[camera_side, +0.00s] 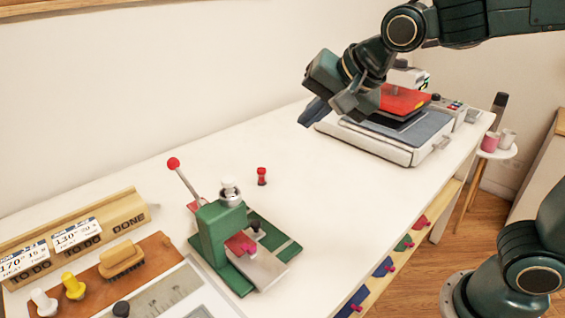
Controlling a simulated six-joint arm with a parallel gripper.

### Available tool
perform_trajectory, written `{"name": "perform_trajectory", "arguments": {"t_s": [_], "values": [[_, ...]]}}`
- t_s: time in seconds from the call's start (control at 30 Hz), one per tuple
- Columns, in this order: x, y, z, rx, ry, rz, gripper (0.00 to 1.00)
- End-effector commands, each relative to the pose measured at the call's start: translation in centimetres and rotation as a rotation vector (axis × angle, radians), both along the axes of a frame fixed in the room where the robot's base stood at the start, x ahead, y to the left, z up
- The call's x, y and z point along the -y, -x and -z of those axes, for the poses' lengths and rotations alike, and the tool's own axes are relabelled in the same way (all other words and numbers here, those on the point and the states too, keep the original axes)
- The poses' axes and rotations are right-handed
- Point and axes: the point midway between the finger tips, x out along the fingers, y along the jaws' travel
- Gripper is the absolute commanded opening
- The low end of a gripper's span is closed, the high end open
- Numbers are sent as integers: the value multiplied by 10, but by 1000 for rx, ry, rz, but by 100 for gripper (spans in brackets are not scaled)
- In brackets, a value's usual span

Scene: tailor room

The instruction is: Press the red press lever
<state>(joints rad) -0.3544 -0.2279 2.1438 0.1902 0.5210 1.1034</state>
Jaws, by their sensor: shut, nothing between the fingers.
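The green press (222,235) stands on the white table at the lower middle of the side view. Its lever (185,183) rises up and to the left from the press and ends in a red ball knob (173,164). My gripper (315,112) is shut and empty, high over the far part of the table. It is well to the right of the lever and beyond it, and touches nothing that I can see.
A heat press (390,140) with a red top stands behind my gripper. A small red spool-like piece (262,176) stands near the green press. A wooden tray with a brush (122,260) and labelled wooden blocks (112,218) lie at the left. The middle of the table (310,185) is clear.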

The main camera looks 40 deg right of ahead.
Motion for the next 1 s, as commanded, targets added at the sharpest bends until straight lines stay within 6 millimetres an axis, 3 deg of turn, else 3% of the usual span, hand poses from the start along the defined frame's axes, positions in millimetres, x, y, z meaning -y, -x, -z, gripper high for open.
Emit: {"name": "perform_trajectory", "arguments": {"t_s": [0.3,0.6,0.8,1.0], "values": [[-58,-53,3,46,-222,189,0],[-111,-88,10,78,-421,335,0],[-130,-98,13,87,-492,380,0],[-134,-100,13,89,-510,391,0]]}}
